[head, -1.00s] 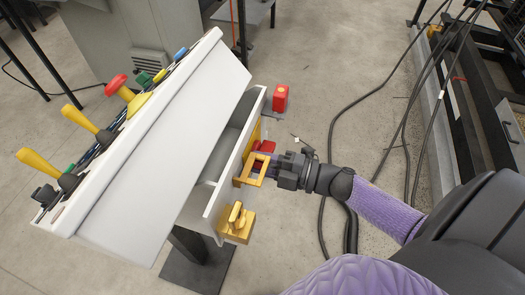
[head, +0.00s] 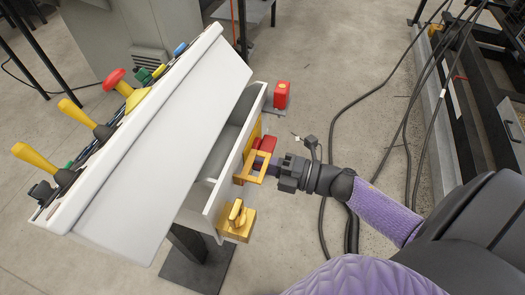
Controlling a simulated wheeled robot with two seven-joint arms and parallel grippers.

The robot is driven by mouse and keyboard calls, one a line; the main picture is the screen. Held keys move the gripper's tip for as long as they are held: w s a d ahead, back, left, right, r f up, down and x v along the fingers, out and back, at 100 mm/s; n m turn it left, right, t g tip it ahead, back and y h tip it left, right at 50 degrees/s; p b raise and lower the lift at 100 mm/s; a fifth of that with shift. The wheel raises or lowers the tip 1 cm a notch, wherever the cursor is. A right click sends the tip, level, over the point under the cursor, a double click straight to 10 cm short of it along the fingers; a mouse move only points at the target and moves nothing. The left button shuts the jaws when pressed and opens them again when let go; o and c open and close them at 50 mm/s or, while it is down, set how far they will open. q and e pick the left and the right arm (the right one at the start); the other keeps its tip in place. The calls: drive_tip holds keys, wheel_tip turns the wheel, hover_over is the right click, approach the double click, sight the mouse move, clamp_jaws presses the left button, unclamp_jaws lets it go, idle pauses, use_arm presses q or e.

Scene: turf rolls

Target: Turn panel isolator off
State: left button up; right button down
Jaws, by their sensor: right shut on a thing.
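The control panel is a white sloped console (head: 170,140) at left centre of the head view. On its right side is a red isolator handle (head: 265,145) against a yellow backing. My right gripper (head: 268,165) reaches in from the right at this handle. Its fingers are shut on the red handle, but the contact is partly hidden by a yellow rectangular frame (head: 246,178) in front. A yellow knob on a yellow block (head: 238,220) sits lower on the same side. My left gripper is not in view.
The console's top carries yellow levers (head: 77,112), a red mushroom button (head: 114,77) and other small controls. A red box (head: 280,95) stands out behind the isolator. Black cables (head: 335,130) lie on the floor to the right, near a dark metal frame (head: 465,120).

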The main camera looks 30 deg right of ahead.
drive_tip(key=shift+w+d, duration=0.15)
drive_tip(key=shift+d, duration=0.1)
drive_tip(key=c, duration=0.5)
unclamp_jaws()
drive_tip(key=shift+c, duration=0.2)
drive_tip(key=shift+d, duration=0.1)
drive_tip(key=p+v, duration=0.1)
drive_tip(key=v, duration=0.9)
